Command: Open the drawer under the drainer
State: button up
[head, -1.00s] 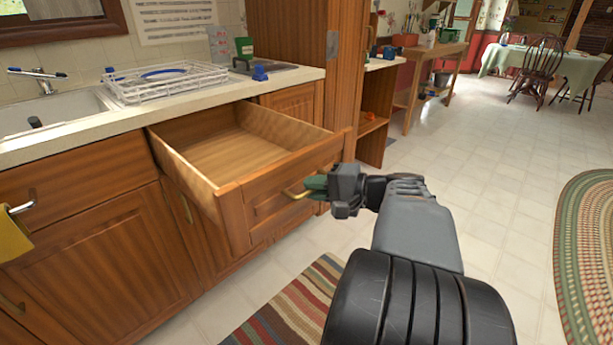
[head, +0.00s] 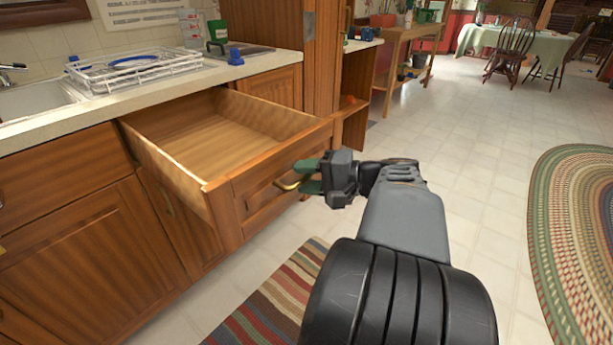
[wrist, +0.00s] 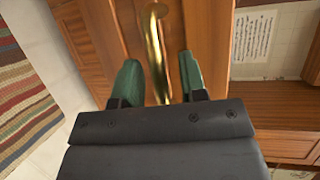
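The wooden drawer (head: 272,187) under the counter with the dish drainer (head: 135,70) is pulled far out, and its inside is bare. Its brass handle (head: 287,184) is on the front panel; it also shows in the wrist view (wrist: 156,50). My gripper (head: 309,177) is at the handle with its green fingers spread apart. In the wrist view my gripper (wrist: 160,80) has one finger on each side of the handle, with gaps between.
A striped rug (head: 270,300) lies on the floor before the cabinets, and a braided oval rug (head: 575,220) lies to the right. A wooden shelf unit (head: 355,95) stands beyond the tall cabinet. The tiled floor (head: 470,170) is open to the right.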

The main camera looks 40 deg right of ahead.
jog(key=p+v, duration=0.3)
jog(key=v, duration=1)
jog(key=shift+s+d+p, duration=0.25)
jog(key=shift+s+p, duration=0.05)
jog(key=shift+p, duration=0.1)
jog(key=shift+r, duration=0.15)
jog(key=w+a+r+n+g+h+p, duration=0.3)
jog(key=a+r+p, duration=0.7)
jog(key=p, duration=0.6)
jog(key=w+a+r+n+g+h+p, duration=0.3)
jog(key=a+r+n+g+h+p, duration=0.2)
jog(key=a+r+p, duration=0.5)
jog(key=n+h+p, duration=0.2)
jog(key=n+p, duration=0.1)
jog(key=p, duration=0.3)
jog(key=shift+w+a+g+p, duration=0.2)
jog(key=shift+a+g+p, duration=0.15)
jog(key=shift+g, duration=0.05)
